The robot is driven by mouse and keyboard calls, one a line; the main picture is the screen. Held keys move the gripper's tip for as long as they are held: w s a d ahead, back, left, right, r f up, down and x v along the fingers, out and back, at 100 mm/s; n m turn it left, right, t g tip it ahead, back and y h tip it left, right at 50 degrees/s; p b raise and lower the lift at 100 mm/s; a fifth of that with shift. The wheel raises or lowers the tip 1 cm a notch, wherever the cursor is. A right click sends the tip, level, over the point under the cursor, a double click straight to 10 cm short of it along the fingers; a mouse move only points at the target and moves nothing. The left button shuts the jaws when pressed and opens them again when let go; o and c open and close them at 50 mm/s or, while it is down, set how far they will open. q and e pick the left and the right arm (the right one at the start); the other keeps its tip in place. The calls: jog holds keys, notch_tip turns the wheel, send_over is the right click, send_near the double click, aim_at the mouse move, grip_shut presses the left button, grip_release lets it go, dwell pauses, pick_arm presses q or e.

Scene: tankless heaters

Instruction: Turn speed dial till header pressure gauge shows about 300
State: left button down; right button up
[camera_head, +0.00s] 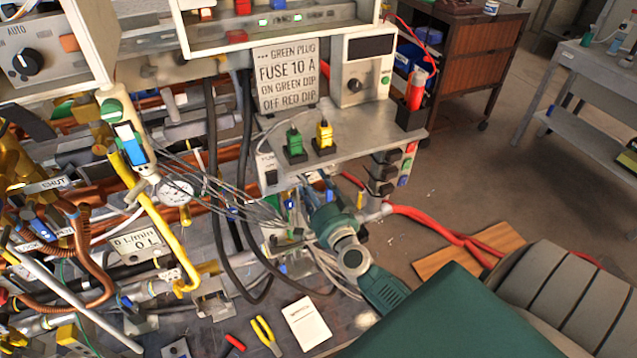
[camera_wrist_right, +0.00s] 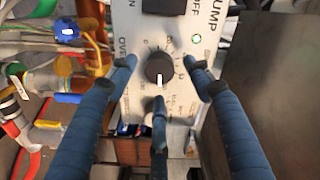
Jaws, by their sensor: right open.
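The speed dial (camera_wrist_right: 160,67), a round black knob with a white pointer mark, sits on a light panel (camera_wrist_right: 146,30) lettered "PUMP" in the right wrist view. Its pointer faces the bottom of that picture. My right gripper (camera_wrist_right: 160,72) is open, with blue fingers on both sides of the dial and one below it. I cannot tell whether any finger touches it. In the head view my right gripper (camera_head: 312,197) reaches under the grey shelf, and the dial is hidden there. The white round gauge (camera_head: 175,190) is on the pipework at left; its reading is too small to tell.
The grey shelf (camera_head: 345,130) with green and yellow plugs overhangs my right gripper. Loose grey wires and black hoses (camera_head: 215,180) hang beside it. A red hose (camera_head: 430,218) runs to the right. Pliers (camera_head: 267,336) and a white card (camera_head: 307,323) lie below.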

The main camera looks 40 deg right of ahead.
jog(key=v, duration=1)
jog(key=shift+s, duration=0.15)
jog(key=shift+r, duration=0.1)
jog(key=s+a+f+n+g+y, duration=0.1)
jog(key=s+a+f+n+g, duration=0.25)
jog(key=f, duration=0.85)
jog(key=s+a+f+n+g+y, duration=0.25)
jog(key=s+f, duration=0.25)
jog(key=f, duration=0.7)
jog(key=s+a+f+n+g+y, duration=0.1)
jog(key=s+a+f+n+g, duration=0.2)
jog(key=f, duration=0.8)
jog(key=s+a+f+n+g, duration=0.1)
jog(key=s+f+n+g, duration=0.1)
jog(key=s+f, duration=0.3)
jog(key=s+f+n+g, duration=0.3)
jog(key=s+f, duration=0.3)
jog(key=s, duration=0.8)
jog(key=s+a+f+n+g, duration=0.1)
jog(key=s+f+n+g, duration=0.1)
jog(key=s+f, duration=0.4)
jog(key=s, duration=0.3)
jog(key=shift+s+a+g, duration=0.3)
jog(key=shift+s+a, duration=0.05)
jog(key=shift+s, duration=0.05)
jog(key=shift+f+h, duration=0.1)
jog(key=shift+h, duration=0.15)
